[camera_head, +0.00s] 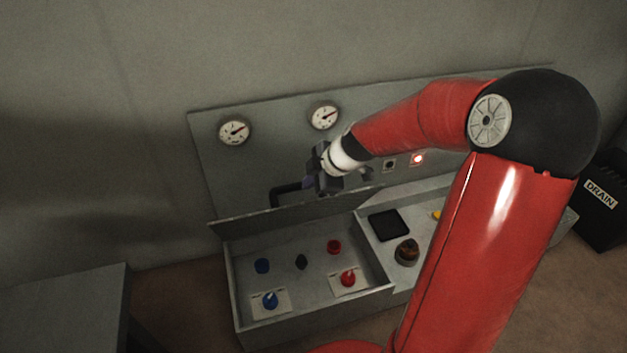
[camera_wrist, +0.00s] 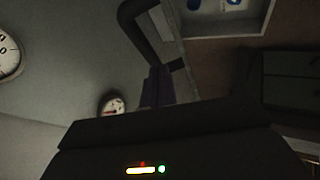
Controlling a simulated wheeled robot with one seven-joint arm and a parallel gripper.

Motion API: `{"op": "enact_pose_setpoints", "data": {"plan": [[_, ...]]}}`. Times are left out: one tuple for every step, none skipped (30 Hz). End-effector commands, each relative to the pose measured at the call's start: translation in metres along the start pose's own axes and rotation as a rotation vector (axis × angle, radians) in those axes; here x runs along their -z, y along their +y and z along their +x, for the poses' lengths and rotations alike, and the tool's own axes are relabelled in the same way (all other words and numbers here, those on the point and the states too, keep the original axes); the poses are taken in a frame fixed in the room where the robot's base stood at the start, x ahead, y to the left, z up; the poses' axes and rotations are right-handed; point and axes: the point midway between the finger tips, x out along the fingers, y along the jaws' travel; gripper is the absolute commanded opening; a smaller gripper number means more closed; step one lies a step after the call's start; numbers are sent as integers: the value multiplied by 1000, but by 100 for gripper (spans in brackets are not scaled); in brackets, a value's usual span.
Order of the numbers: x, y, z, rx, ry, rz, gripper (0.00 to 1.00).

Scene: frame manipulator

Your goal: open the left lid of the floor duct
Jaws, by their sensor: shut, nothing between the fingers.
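The floor duct (camera_head: 312,318) is a low grey box. Its left lid (camera_head: 275,219) is raised at the back of the left compartment and stands steeply tilted. The lid's black handle (camera_head: 284,187) shows behind its upper edge, and a dark bar like it shows at the top of the wrist view (camera_wrist: 133,22). My gripper (camera_head: 318,188) is shut and empty, above the lid and just right of the handle. Its fingers (camera_wrist: 156,87) show below the handle in the wrist view. I cannot tell whether they touch the lid or handle.
The open compartment holds a blue knob (camera_head: 270,300), a red knob (camera_head: 348,278) and other small parts. Right of it are a black square (camera_head: 389,225) and a brown round part (camera_head: 406,252). A gauge panel (camera_head: 260,155) stands close behind. A grey block (camera_head: 65,305) stands left.

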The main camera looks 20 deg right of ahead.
Motion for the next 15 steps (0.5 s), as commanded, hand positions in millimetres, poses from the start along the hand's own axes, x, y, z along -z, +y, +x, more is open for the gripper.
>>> {"op": "enact_pose_setpoints", "data": {"plan": [[1, -2, 12, 5, 4, -3, 0], [1, -2, 17, 5, 4, -3, 0], [1, -1, 24, 5, 4, -2, 0], [1, -1, 29, 5, 4, -2, 0], [1, -2, 33, 5, 3, -2, 0], [1, -1, 38, 5, 2, -1, 0], [1, -1, 42, 4, 2, 0, 0], [1, -1, 45, 4, 3, -1, 0], [1, -1, 49, 3, 2, -1, 0], [0, -1, 51, 3, 1, 0, 0], [0, 0, 53, 2, 1, 0, 0], [0, 0, 55, 2, 0, 0, 0], [0, 0, 56, 2, 0, 0, 0], [0, 0, 56, 2, 0, 0, 0], [0, 0, 57, 2, 0, 0, 0]]}}
